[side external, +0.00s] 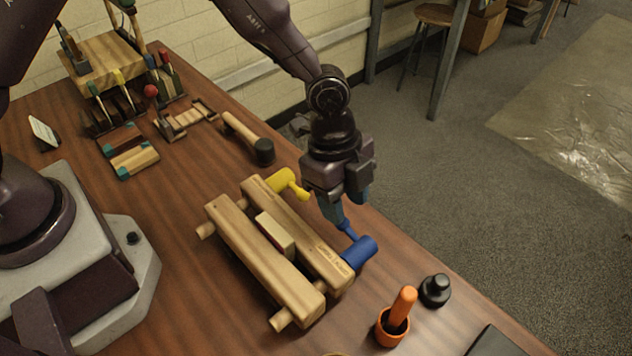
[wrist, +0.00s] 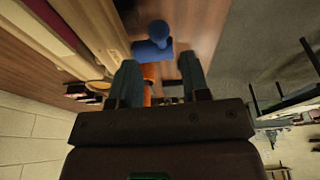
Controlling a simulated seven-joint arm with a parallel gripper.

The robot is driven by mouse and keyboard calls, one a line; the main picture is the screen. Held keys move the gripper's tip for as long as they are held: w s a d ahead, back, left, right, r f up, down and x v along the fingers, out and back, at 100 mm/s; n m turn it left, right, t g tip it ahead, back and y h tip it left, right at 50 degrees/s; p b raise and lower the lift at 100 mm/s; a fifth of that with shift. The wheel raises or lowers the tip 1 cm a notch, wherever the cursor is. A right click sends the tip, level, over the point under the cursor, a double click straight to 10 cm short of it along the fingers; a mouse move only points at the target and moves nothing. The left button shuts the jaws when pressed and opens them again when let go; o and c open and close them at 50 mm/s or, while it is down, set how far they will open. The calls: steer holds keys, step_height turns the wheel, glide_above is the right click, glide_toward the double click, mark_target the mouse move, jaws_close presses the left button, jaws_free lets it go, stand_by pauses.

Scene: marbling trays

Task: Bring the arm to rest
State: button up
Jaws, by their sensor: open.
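My gripper (side external: 348,212) is over the right edge of the wooden table, with its two teal fingers pointing down and spread apart. In the wrist view my gripper (wrist: 158,76) shows a clear gap between the fingers, with nothing held. A blue handle (side external: 360,252) at the right end of a wooden clamp (side external: 245,238) is just below the fingertips. In the wrist view the blue handle (wrist: 152,48) lies beyond the gap; whether a finger touches it I cannot tell. A yellow handle (side external: 284,181) is at the clamp's far end, left of my gripper.
A pale block (side external: 276,235) sits between the clamp's two beams. An orange-handled tool stands in an orange cup (side external: 389,334), beside a black knob-like object (side external: 435,291). A mallet (side external: 245,136) lies behind the clamp. A tool rack (side external: 103,62) stands at the back left.

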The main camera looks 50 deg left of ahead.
steer(key=s+a+r+n+t+y, duration=0.1)
steer(key=s+a+r+n+t, duration=0.1)
steer(key=s+a+r+n, duration=0.6)
steer(key=s+a+r+n+t+y, duration=0.1)
steer(key=s+a+r+n+t, duration=0.2)
steer(key=s+a+r+n, duration=0.5)
steer(key=a+r+n, duration=0.1)
steer(key=a+r, duration=0.4)
steer(key=r, duration=0.4)
steer(key=shift+s+a+n+t+y, duration=0.3)
steer(key=shift+s+a+y, duration=0.1)
